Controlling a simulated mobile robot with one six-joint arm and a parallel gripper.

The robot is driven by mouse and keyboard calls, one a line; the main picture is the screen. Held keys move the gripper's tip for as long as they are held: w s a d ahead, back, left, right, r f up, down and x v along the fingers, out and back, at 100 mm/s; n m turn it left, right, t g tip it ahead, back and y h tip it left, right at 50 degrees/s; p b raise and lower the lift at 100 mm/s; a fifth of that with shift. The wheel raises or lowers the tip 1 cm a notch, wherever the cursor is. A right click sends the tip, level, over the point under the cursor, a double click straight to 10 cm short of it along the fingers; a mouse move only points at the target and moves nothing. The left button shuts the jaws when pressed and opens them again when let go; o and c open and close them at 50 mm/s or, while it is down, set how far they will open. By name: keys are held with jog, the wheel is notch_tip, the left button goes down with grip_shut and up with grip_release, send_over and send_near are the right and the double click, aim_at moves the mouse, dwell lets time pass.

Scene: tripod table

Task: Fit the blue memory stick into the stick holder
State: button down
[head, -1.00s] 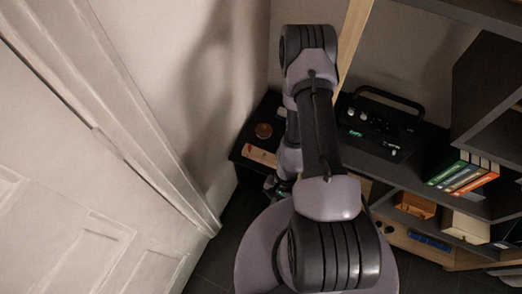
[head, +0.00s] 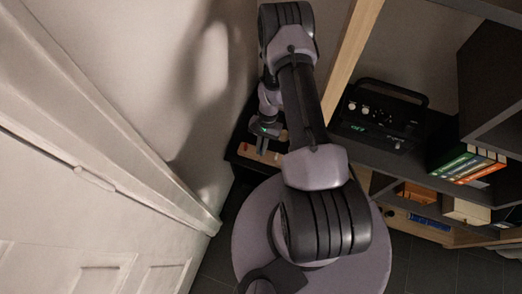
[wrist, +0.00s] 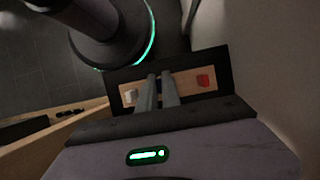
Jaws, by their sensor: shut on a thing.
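The stick holder (head: 246,152) is a pale wooden strip on the low dark shelf top by the wall. It also shows in the wrist view (wrist: 182,86), with a pale piece near its left end and a red piece near its right end. My gripper (head: 264,133) is over the holder, and in the wrist view its two fingers (wrist: 158,92) are close together across the middle of it. A small dark bluish sliver, seemingly the blue memory stick (head: 262,145), shows below the gripper. The fingers hide most of it, and I cannot tell whether it touches the holder.
A black radio-like device (head: 380,115) stands on the shelf to the right, past a wooden upright (head: 352,58). Books (head: 465,164) stand further right, with boxes (head: 466,211) below. The wall and white door (head: 75,185) are close on the left.

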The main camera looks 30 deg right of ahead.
jog(key=shift+w+d+f, duration=0.1)
jog(key=shift+w+d, duration=0.1)
jog(key=shift+w, duration=0.2)
notch_tip(320, 180, down, 4)
jog(key=shift+w+r+b, duration=0.1)
jog(key=shift+r+b, duration=0.05)
jog(key=shift+b, duration=0.95)
jog(key=shift+r, duration=0.2)
jog(key=c, duration=1.9)
grip_release()
jog(key=shift+f, duration=0.15)
jog(key=shift+c, duration=0.2)
jog(key=o, duration=0.4)
